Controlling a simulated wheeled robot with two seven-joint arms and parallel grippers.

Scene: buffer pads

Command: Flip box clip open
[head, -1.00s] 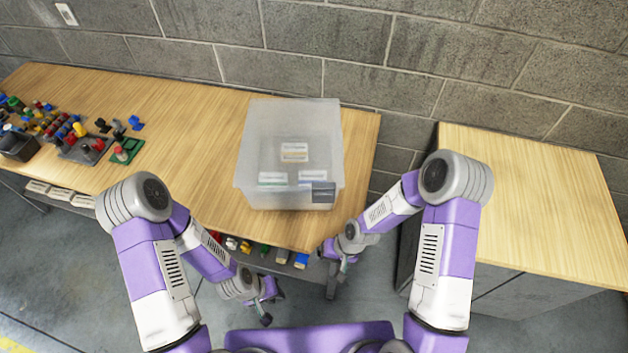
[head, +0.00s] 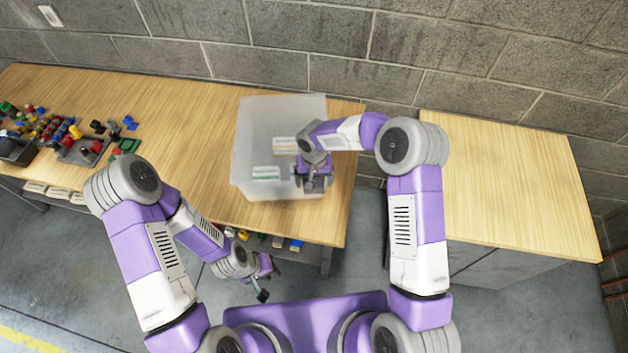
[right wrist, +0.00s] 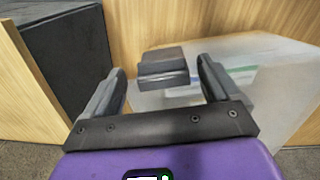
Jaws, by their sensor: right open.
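The translucent box (head: 250,150) stands on the wooden table near its right end. White cards with coloured stripes show through it. My right gripper (head: 314,186) is at the box's front right corner and hides the clip in the head view. In the right wrist view the grey clip (right wrist: 163,68) lies between the tips of the open right gripper (right wrist: 163,82), with gaps on both sides, beside the translucent box wall (right wrist: 270,75). My left gripper (head: 268,283) hangs low in front of the table, its fingers apart and empty.
The wooden table (head: 180,120) carries several coloured parts (head: 60,130) at its far left. A second wooden-topped cabinet (head: 490,190) stands to the right across a gap. A grey block wall (head: 330,45) runs behind both.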

